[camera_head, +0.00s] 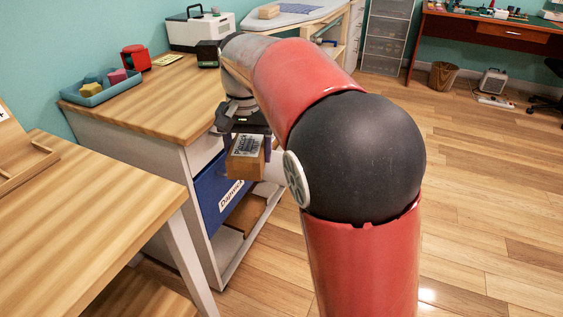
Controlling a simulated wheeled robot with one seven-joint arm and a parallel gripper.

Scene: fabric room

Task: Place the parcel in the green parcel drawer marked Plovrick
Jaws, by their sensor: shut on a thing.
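The parcel (244,169) is a small brown box with a white label on its upper face, whose small print seems to read Plovrick. My gripper (248,143) is shut on it, a finger at each side, and holds it in the air by the front of the wooden-topped cabinet (155,105). A blue drawer front (212,190) on that cabinet, with a white label that seems to begin "Danv", is just below and left of the parcel. No green drawer shows; my arm and the parcel hide part of the cabinet front.
A brown box (246,213) sits on the cabinet's low shelf. A blue tray (100,88) with coloured blocks, a red object (136,58) and a white case (200,30) stand on top. A wooden table (80,215) is at near left. The floor (480,200) at right is clear.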

